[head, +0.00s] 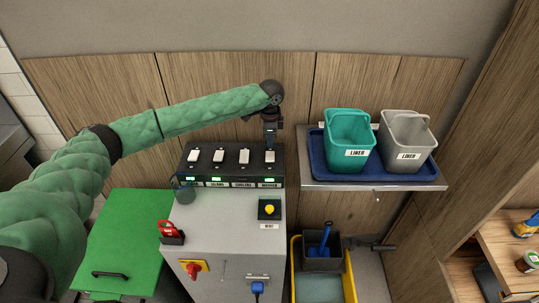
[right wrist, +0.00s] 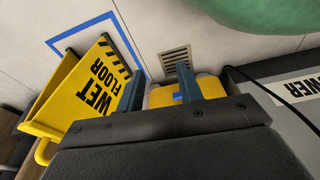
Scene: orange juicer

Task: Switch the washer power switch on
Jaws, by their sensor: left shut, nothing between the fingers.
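The washer switch (head: 270,156) is the rightmost of several white rocker switches on a black panel (head: 228,160), above a label reading WASHER. A small green light shows by that label. My left gripper (head: 270,141) is shut and empty, pointing down at the top edge of the washer switch. I cannot tell whether it touches the switch, and its tip hides part of the switch's upper end. My right gripper (right wrist: 160,90) is open and empty in the right wrist view, over the floor.
The panel stands on a grey cabinet (head: 228,230) with a yellow button on a black box (head: 269,209) and a red lockout piece (head: 171,232). A shelf holds a blue tray (head: 320,168) with teal and grey buckets. A yellow wet-floor sign (right wrist: 85,95) stands near my right gripper.

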